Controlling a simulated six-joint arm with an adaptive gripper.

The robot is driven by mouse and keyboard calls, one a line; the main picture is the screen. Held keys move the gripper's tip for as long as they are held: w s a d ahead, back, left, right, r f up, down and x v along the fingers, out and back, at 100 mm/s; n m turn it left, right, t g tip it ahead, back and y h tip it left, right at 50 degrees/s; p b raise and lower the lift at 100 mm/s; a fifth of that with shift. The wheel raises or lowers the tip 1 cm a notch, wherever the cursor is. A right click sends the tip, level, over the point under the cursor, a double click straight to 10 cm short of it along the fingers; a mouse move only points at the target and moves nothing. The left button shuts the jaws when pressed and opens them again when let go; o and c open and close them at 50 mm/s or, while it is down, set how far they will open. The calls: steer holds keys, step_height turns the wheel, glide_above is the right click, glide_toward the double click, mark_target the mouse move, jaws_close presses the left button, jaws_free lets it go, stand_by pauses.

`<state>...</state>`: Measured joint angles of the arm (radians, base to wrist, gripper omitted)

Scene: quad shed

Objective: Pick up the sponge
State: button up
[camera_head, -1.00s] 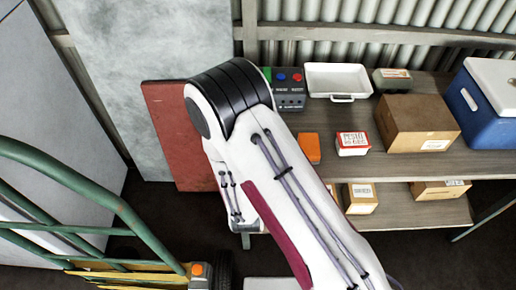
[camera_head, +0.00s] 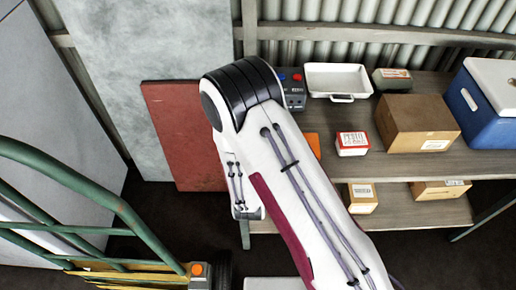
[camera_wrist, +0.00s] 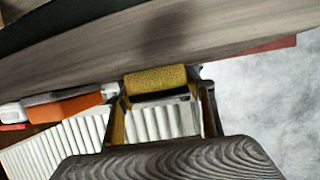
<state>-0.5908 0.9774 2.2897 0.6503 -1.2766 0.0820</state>
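The sponge (camera_wrist: 155,78) is a yellow, rough-textured block in the wrist view, with a dark band along its lower side in the picture. My gripper (camera_wrist: 160,92) reaches toward it, with one finger on each side of the sponge. The sponge nearly fills the space between the fingertips. I cannot tell whether they press on it or whether it rests on the shelf board. In the head view my arm hides both the gripper and the sponge.
The wooden shelf (camera_head: 408,170) holds a white tray (camera_head: 338,78), a red-and-white box (camera_head: 352,143), a cardboard box (camera_head: 418,123) and a blue cooler (camera_head: 484,110). An orange item (camera_head: 314,144) is partly behind my arm. A green hand truck (camera_head: 100,195) stands at left.

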steer(key=shift+c, duration=1.3)
steer(key=shift+r, duration=0.15)
steer(key=shift+r, duration=4.85)
